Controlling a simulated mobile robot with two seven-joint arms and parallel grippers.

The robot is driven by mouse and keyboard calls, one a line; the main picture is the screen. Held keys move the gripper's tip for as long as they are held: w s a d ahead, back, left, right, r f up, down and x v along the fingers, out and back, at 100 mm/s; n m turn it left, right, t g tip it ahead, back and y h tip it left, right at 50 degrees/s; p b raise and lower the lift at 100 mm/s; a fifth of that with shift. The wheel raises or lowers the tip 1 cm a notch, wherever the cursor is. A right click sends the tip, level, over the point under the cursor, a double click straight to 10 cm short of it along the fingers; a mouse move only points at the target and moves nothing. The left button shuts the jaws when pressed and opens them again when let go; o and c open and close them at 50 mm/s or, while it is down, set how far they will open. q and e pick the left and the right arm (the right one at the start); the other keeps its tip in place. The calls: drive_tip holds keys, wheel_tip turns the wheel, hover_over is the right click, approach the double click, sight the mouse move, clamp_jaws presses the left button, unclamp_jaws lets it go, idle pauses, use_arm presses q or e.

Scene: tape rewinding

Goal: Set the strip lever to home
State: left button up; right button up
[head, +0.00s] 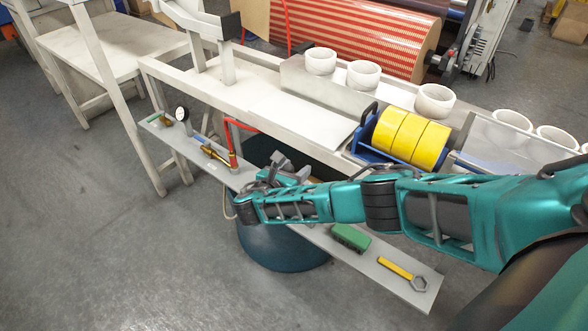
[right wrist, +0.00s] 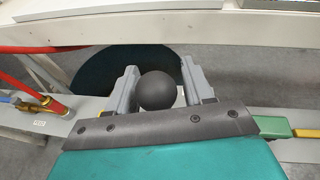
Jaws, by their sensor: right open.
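A round black knob (right wrist: 157,92), which looks like the end of the strip lever, shows in the right wrist view. It sits between the two grey fingers of my right gripper (right wrist: 160,74), with a visible gap to the right finger. The rest of the lever is hidden, so its setting cannot be told. In the head view my right gripper (head: 282,172) is over the narrow grey shelf, below the front edge of the bench, and the knob cannot be made out there. The right gripper is open. My left gripper is not in view.
The grey shelf (head: 392,283) carries a green block (head: 351,237), a yellow wrench (head: 395,268) and a red pipe with brass fitting (head: 232,148). A dark round bin (head: 275,250) stands below. Yellow tape rolls (head: 410,137) and white rings (head: 364,74) are on the bench (head: 300,113).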

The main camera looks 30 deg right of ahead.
drive_tip(key=p+v, duration=0.2)
drive_tip(key=v, duration=1.1)
drive_tip(key=shift+p, duration=0.35)
drive_tip(key=s+a+f+m+g+y, duration=0.25)
drive_tip(key=s+a+m+y, duration=0.25)
drive_tip(key=s, duration=0.3)
drive_tip(key=s+a+f+m+g+y, duration=0.2)
drive_tip(key=s+a+m+g+y, duration=0.25)
drive_tip(key=s, duration=0.45)
drive_tip(key=s+d+r+m+t+y, duration=0.3)
drive_tip(key=s+d+r+m, duration=0.55)
drive_tip(key=d+m, duration=0.4)
drive_tip(key=w+a+f+t+y, duration=0.2)
drive_tip(key=w+a+f+t, duration=0.2)
drive_tip(key=w+f+t, duration=0.3)
drive_tip(key=shift+w+a+f+m, duration=0.15)
drive_tip(key=shift+w+f+m, duration=0.15)
drive_tip(key=shift+w+f, duration=0.35)
